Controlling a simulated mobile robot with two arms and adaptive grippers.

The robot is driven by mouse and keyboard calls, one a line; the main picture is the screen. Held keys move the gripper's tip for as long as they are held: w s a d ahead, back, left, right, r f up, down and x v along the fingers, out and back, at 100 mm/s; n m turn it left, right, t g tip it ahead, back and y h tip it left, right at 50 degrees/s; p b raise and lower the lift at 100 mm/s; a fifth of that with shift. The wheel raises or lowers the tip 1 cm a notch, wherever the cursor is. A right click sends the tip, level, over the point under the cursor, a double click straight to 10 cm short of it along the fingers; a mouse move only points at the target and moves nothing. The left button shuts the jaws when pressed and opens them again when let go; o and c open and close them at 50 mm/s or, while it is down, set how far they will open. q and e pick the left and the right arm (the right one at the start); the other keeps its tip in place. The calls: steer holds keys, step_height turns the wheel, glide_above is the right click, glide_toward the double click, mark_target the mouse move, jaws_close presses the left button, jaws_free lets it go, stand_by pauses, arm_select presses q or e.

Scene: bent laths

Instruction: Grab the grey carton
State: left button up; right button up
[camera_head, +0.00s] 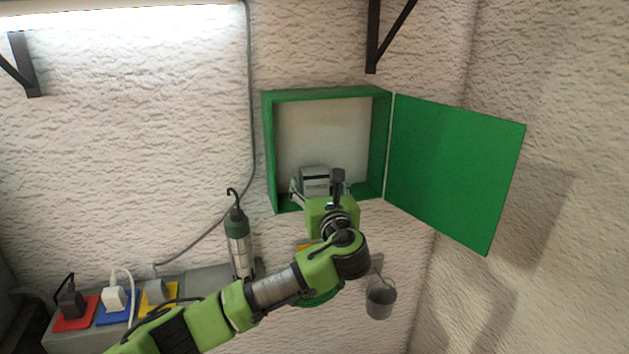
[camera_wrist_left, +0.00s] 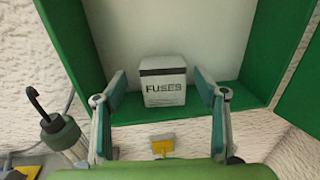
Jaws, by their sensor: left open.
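The grey carton (camera_head: 315,180) stands on the floor of an open green wall cabinet (camera_head: 327,95). In the left wrist view the carton (camera_wrist_left: 163,82) has a dark band near its top and the word "FUSES" on its front. My left gripper (camera_head: 318,188) is in front of the cabinet opening with its fingers spread. In the left wrist view the fingers of my left gripper (camera_wrist_left: 163,84) show left and right of the carton, with gaps between them and it. The carton's lower part is partly hidden by the gripper in the head view. My right gripper is not in view.
The green cabinet door (camera_head: 455,170) stands open to the right. A caged lamp (camera_head: 238,240) hangs left of the cabinet. A grey cup (camera_head: 380,300) is on the wall below right. Plugs on coloured plates, one of them red (camera_head: 74,314), sit at lower left.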

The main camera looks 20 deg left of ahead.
mark_target(317, 180)
arm_select(q)
steer(key=shift+w+a+r+p, duration=0.15)
steer(key=shift+w+p, duration=0.2)
steer(key=shift+w, duration=0.1)
steer(key=p+x, duration=0.1)
steer(key=x, duration=0.2)
steer(key=shift+w+p, duration=0.15)
steer(key=shift+p, duration=0.15)
steer(key=shift+w+a+f, duration=0.1)
steer(key=shift+w+f, duration=0.15)
steer(key=shift+w, duration=0.2)
steer(key=c, duration=1.2)
